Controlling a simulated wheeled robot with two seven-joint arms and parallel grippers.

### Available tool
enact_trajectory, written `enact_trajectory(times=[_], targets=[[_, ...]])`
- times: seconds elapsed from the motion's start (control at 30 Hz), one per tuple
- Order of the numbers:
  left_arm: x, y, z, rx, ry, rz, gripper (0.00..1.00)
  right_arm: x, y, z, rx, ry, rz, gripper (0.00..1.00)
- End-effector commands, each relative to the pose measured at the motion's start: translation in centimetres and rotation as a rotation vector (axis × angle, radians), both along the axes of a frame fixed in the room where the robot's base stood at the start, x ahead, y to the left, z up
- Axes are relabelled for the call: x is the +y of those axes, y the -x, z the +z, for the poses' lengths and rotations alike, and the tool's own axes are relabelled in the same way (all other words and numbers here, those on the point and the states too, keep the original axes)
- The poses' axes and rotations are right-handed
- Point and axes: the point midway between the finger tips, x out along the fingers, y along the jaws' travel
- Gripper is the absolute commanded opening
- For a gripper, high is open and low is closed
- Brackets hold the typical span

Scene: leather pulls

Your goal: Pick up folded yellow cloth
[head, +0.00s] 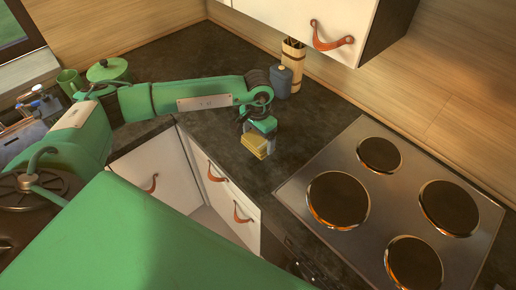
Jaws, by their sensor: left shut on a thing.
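The folded yellow cloth (254,146) is a small yellow block between the fingers of my left gripper (259,149). The gripper points down and is shut on the cloth near the front of the dark countertop (225,60), left of the stove. I cannot tell whether the cloth touches the counter or hangs just above it. My right gripper is not in view.
A stove with several round burners (337,200) fills the right of the counter. A blue-grey jar (281,80) and a tan holder (294,60) stand behind the gripper. A green pot (108,70) and mug (69,81) stand at left. White drawers (228,195) are below.

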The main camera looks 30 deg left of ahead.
Motion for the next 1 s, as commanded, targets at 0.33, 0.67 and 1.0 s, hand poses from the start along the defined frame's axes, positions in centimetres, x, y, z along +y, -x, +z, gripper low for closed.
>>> enact_trajectory(times=[0.33,0.67,1.0], targets=[[0.0,-0.1,8.7,-0.006,0.000,-0.001,0.68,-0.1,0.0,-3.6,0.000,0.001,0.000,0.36],[0.0,-0.1,13.3,-0.001,-0.001,0.001,0.68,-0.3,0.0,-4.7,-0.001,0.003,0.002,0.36],[0.0,0.0,13.9,0.000,0.000,0.000,0.68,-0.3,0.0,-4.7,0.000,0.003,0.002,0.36]])
